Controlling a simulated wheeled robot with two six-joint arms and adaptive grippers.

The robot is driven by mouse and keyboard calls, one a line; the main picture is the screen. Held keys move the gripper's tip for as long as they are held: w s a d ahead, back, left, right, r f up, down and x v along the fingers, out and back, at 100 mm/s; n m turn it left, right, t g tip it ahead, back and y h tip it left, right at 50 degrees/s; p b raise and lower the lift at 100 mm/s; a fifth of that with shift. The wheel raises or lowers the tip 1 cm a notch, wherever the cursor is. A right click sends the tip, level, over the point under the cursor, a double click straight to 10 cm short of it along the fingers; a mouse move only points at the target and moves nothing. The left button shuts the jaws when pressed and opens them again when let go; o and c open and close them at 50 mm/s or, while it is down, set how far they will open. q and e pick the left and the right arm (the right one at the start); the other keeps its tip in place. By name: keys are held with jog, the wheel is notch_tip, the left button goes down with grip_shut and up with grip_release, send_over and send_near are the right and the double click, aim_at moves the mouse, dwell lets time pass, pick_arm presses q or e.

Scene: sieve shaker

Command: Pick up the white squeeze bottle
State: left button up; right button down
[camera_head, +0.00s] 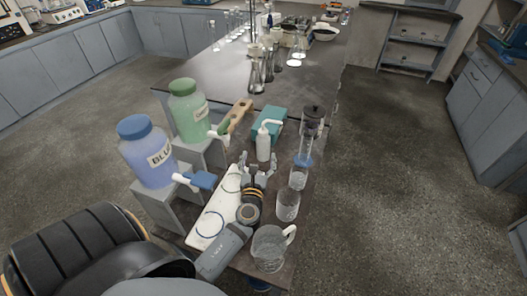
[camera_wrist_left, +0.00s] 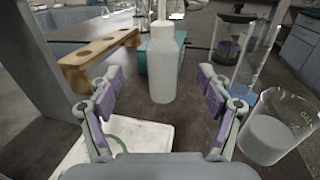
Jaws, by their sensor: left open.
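My right gripper is not seen.
A teal box (camera_head: 279,117) and a wooden rack (camera_head: 238,114) stand behind the bottle. A clear cylinder (camera_head: 306,140) and beakers (camera_head: 288,205) line the right side. A white tray (camera_head: 208,224) lies at near left. Blue (camera_head: 147,152) and green (camera_head: 188,110) jugs stand left.

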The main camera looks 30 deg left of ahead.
aim_at(262, 151)
pick_arm(q)
notch_tip(262, 151, down, 4)
jog(key=b, duration=0.3)
jog(key=shift+f, duration=0.25)
jog(key=shift+w+a+r, duration=0.15)
jog(key=shift+w, duration=0.2)
jog(key=x, duration=0.4)
jog(key=shift+w+a, duration=0.2)
jog(key=shift+w, duration=0.1)
jog(key=shift+w+a+p, duration=0.1)
jog(key=shift+w+p, duration=0.15)
jog(key=shift+p, duration=0.15)
jog(key=x, duration=0.4)
jog(key=shift+w, duration=0.4)
jog(key=shift+s+r, duration=0.1)
jog(key=shift+r, duration=0.05)
jog(key=shift+c, duration=0.6)
jog(key=c, duration=0.6)
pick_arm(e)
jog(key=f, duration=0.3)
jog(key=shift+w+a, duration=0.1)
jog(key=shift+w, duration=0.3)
